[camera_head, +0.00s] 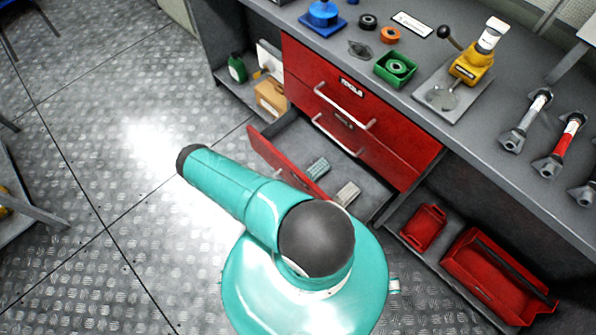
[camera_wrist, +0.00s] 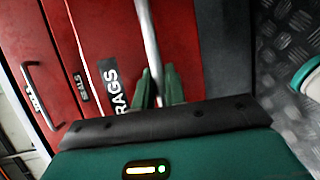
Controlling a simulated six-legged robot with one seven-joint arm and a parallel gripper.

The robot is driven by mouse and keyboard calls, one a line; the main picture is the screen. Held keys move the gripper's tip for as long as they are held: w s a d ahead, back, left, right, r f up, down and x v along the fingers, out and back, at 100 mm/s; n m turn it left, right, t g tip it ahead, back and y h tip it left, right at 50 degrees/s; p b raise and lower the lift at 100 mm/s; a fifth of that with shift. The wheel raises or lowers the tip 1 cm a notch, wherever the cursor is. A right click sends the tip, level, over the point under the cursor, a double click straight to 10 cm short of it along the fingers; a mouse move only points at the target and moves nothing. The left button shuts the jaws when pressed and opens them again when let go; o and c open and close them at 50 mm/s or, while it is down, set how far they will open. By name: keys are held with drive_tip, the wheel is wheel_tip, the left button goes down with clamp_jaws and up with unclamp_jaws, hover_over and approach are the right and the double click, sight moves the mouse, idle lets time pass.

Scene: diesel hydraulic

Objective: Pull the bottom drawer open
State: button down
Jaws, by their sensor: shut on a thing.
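The red bottom drawer (camera_head: 268,152) stands pulled well out from the cabinet in the head view, and its grey inside shows. In the wrist view its front (camera_wrist: 108,45) carries the label "RAGS" and a silver bar handle (camera_wrist: 148,38). My gripper (camera_wrist: 159,76) has its green fingers on either side of that handle and is shut on it. In the head view my teal arm hides the gripper, the handle and part of the drawer front.
Two red drawers above are shut. The workbench (camera_head: 420,60) holds several parts.

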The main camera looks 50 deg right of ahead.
drive_tip(key=shift+w, duration=0.1)
drive_tip(key=c, duration=1.5)
unclamp_jaws()
drive_tip(key=shift+o, duration=0.2)
drive_tip(key=v, duration=1.3)
drive_tip(key=shift+w+a, duration=0.2)
drive_tip(key=shift+a, duration=0.15)
drive_tip(key=shift+r, duration=0.15)
